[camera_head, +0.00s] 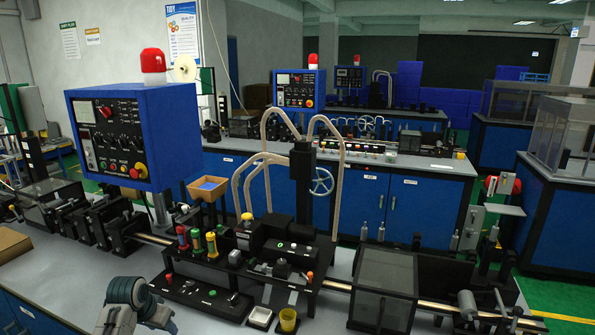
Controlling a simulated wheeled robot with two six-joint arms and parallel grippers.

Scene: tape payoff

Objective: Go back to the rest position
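A grey and dark-teal rounded part (128,305) rises from the bottom edge, left of centre, over the near bench edge. It looks like part of my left arm or gripper. I cannot make out fingertips on it, or whether it holds anything. My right gripper does not show. The tape payoff line (250,243) runs across the bench, with a low black button panel (204,293) at its front.
A blue control box (135,135) with a red beacon stands at the left. A dark clear-sided box (385,285) is at the right. Bare bench top shows front left.

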